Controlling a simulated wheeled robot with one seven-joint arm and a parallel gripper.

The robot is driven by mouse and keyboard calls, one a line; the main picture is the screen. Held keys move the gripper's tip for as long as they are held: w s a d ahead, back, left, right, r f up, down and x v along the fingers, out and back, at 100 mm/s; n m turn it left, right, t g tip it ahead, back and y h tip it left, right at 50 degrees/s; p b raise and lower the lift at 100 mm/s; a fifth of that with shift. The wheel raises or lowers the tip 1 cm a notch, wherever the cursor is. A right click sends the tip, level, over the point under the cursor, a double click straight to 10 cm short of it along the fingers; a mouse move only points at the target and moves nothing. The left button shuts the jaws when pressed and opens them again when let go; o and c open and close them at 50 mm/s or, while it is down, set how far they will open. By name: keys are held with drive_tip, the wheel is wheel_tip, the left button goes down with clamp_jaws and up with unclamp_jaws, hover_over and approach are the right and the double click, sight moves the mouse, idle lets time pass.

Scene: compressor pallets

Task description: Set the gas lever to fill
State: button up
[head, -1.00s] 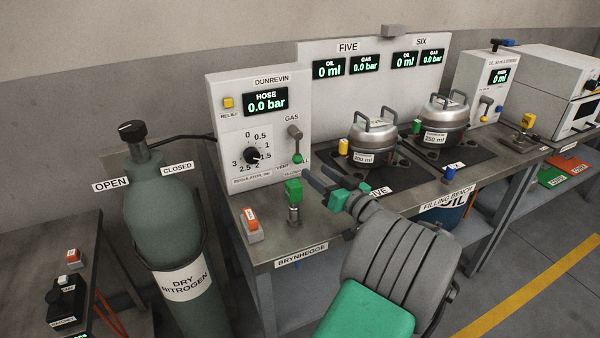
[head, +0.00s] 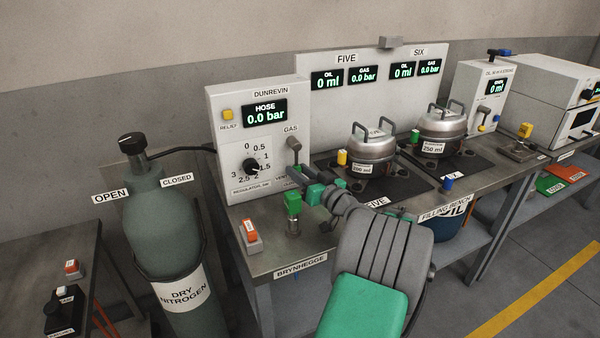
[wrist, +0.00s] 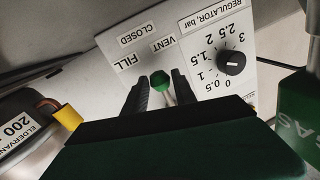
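The gas lever (head: 294,145) is on the front of the Dunrevin panel, under the GAS label. Its handle points down, and my gripper partly hides its lower end in the head view. In the wrist view its green knob (wrist: 160,81) shows between my two dark fingers. My gripper (wrist: 160,92) is open around the knob, with a small gap visible on each side. The FILL, VENT and CLOSED labels (wrist: 138,50) are beyond the knob, upside down in the wrist view. In the head view my gripper (head: 301,174) is close to the panel's lower right.
The regulator dial (head: 251,164) is left of the lever. A green-topped fitting (head: 293,203) stands on the bench just below my gripper. A compressor (head: 372,155) with a yellow cap stands to the right. The hose display reads 0.0 bar.

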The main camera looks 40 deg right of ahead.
clamp_jaws()
idle(1.0)
